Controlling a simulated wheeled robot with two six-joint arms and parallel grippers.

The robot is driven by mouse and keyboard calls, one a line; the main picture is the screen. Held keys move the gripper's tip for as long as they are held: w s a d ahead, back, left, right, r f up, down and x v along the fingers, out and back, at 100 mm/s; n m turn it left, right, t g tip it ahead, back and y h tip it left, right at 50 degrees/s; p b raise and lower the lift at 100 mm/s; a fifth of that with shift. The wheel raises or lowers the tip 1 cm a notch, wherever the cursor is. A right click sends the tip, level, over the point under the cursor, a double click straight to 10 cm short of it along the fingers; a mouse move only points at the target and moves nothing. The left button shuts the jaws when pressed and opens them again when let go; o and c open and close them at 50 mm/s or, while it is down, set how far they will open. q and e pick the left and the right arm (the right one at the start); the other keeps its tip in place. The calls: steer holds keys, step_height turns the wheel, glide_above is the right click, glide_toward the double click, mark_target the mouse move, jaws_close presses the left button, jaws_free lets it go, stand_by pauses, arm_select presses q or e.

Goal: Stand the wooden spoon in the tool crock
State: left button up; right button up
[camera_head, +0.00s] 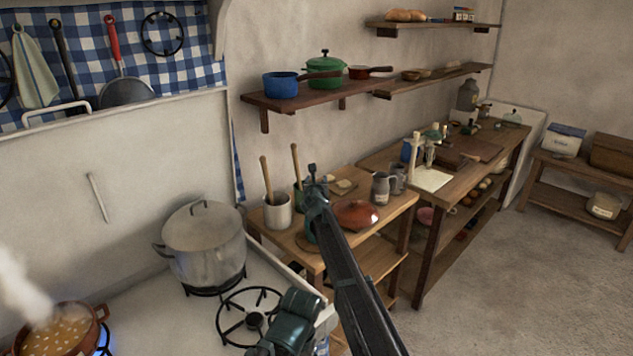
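A pale crock (278,213) stands on the small wooden side table beside the stove. One wooden handle (266,180) rises from its mouth. A second wooden handle (296,163) stands upright just right of it, its lower end by a dark green vessel partly hidden behind my arm. I cannot tell which handle is the wooden spoon, as no spoon bowl shows. My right gripper (312,176) is over the side table, right of the second handle. Its fingers are small and seen from behind, so their opening and any contact are unclear. My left gripper is out of view.
A red lid (355,214) and a grey jug (382,188) stand right of my arm. A large lidded pot (204,243) sits on the stove at left. A steaming pan (58,330) is over a lit burner. A shelf (310,94) with pots hangs above.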

steer(key=shift+s, duration=0.15)
steer(key=p+v, duration=0.2)
steer(key=v, duration=1.1)
steer(key=shift+s+p, duration=0.3)
steer(key=shift+p, duration=0.1)
steer(key=s+d+f+m+g+h, duration=0.2)
steer(key=s+d+f+m+g, duration=0.4)
steer(key=s+d+m, duration=0.45)
steer(key=s+d+f+m+g+h, duration=0.1)
steer(key=s+d+f+m+g, duration=0.2)
steer(key=s+d+f+m, duration=0.7)
steer(key=s+a+f+m+g+y, duration=0.1)
steer(key=s+m+g+y, duration=0.15)
steer(key=s+m, duration=0.6)
steer(key=s+a+m+g+y, duration=0.1)
steer(key=s+m+g, duration=0.2)
steer(key=s+m, duration=0.55)
steer(key=s+a+n, duration=0.2)
steer(key=s+a, duration=0.1)
steer(key=a, duration=0.2)
steer(key=s+a+n+g+h, duration=0.1)
steer(key=s+a+n, duration=0.2)
steer(key=a, duration=0.2)
steer(key=shift+s+a, duration=0.3)
steer(key=shift+a, duration=0.1)
